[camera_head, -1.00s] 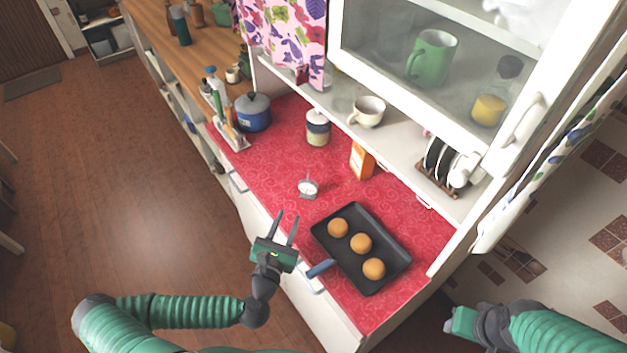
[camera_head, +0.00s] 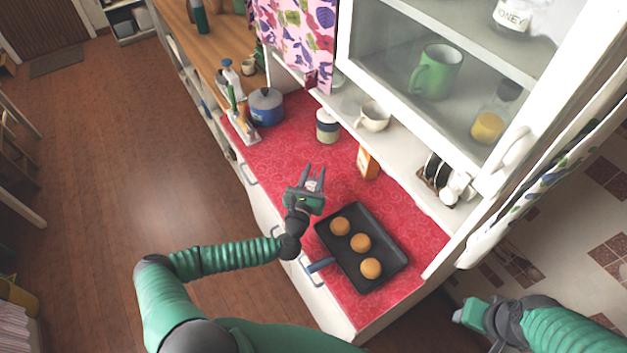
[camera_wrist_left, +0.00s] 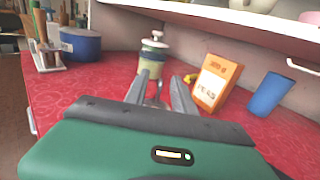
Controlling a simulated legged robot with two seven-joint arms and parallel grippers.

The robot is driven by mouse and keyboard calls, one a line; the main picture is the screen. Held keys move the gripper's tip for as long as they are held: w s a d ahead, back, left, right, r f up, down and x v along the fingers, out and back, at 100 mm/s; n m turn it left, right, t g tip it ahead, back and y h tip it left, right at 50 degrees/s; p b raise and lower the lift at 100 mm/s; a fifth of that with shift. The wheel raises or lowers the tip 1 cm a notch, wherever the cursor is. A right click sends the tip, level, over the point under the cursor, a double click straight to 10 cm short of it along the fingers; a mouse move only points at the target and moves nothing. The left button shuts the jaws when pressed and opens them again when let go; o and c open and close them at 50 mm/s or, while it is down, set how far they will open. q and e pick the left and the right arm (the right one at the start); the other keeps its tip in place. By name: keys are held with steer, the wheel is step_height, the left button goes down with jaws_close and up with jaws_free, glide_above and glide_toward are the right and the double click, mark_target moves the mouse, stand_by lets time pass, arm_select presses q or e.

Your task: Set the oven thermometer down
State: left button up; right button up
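The oven thermometer (camera_wrist_left: 154,92) shows only in part, low between the two fingers in the left wrist view. In the head view my gripper hides most or all of it. My left gripper (camera_head: 315,172) is over the red counter (camera_head: 270,165), left of the orange box. Its fingers stand apart in the wrist view (camera_wrist_left: 161,80), with a gap visible between them, and I see no firm hold on the thermometer. My right gripper (camera_head: 468,313) is at the lower right, away from the counter; its fingers cannot be made out.
A black baking tray (camera_head: 383,283) with three buns is in front. An orange box (camera_head: 368,163), a lidded jar (camera_head: 327,127) and a blue pot (camera_head: 266,107) stand farther back. A blue cup-like object (camera_wrist_left: 268,94) shows right of the box. Bare cloth lies left of the jar.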

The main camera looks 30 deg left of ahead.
arm_select(q)
steer(key=shift+d+r, duration=0.1)
steer(key=shift+d, duration=0.25)
steer(key=shift+c, duration=0.8)
steer(key=shift+a, duration=0.25)
steer(key=c, duration=0.5)
steer(key=shift+a, duration=0.35)
jaws_close()
steer(key=shift+d, duration=0.15)
steer(key=shift+d, duration=0.25)
steer(key=shift+a, duration=0.15)
